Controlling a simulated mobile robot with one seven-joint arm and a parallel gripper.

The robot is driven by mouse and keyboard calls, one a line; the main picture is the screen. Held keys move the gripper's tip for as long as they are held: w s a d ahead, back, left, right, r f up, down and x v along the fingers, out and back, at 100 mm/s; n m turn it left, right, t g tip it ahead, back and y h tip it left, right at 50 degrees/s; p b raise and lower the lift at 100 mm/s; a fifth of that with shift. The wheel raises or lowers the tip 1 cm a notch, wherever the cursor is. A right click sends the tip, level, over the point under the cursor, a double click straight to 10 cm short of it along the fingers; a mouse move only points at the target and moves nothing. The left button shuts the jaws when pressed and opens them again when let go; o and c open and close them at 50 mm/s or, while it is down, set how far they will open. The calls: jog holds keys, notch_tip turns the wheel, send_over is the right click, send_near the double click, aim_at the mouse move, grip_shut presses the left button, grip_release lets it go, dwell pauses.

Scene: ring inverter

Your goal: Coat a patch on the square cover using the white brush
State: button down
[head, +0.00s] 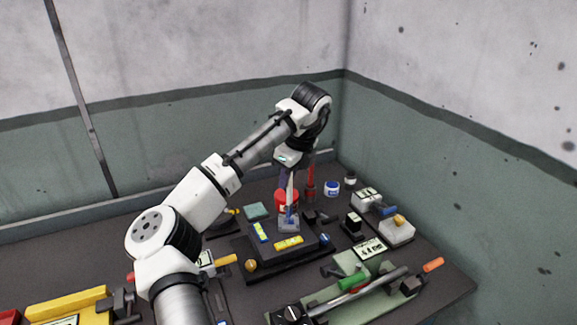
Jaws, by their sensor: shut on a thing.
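My gripper (290,172) points down over the middle of the bench and is shut on the white brush (290,192), a slim pale upright shape. Its fingers are small and partly merge with the brush. The brush's lower end meets a blue spot (289,214) just above a small grey square block (289,226), which looks like the square cover. I cannot tell whether brush and block touch. The block sits on a dark stepped base (267,253) with yellow labels. Any coating on the block is too small to make out.
A red can (279,197) stands close behind the brush, with a red upright tool (311,185) to its right. A blue-and-white pot (332,188) and a teal square (256,211) are nearby. Walls close the back and right.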

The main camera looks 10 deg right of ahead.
notch_tip(320, 180, up, 2)
jog(key=shift+w+r, duration=0.1)
jog(key=shift+r, duration=0.4)
jog(key=shift+f, duration=0.1)
dwell(0.6)
